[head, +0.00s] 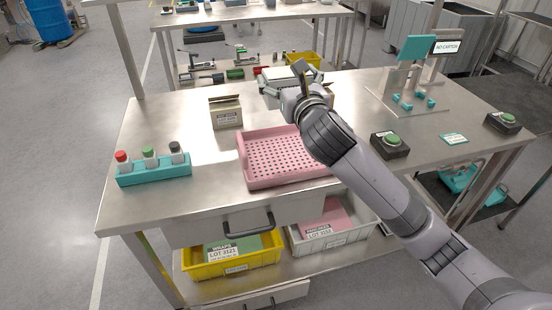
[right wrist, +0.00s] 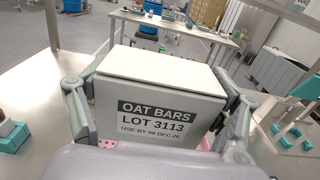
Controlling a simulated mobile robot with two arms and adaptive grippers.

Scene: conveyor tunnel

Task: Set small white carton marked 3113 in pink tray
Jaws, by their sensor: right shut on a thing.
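The small white carton (right wrist: 160,95) fills the middle of the right wrist view, its label reading OAT BARS, LOT 3113. My right gripper (head: 287,83) is shut on it, with a finger on each side. In the head view the carton (head: 292,73) is partly hidden by the gripper, above the back of the table, beyond the pink tray. The pink tray (head: 243,160) is perforated and its visible part is empty. My right arm covers its right side. A little pink shows under the carton in the right wrist view. My left gripper is not in view.
A teal rack (head: 153,173) with capped bottles stands at the front left. The table's left back is clear.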

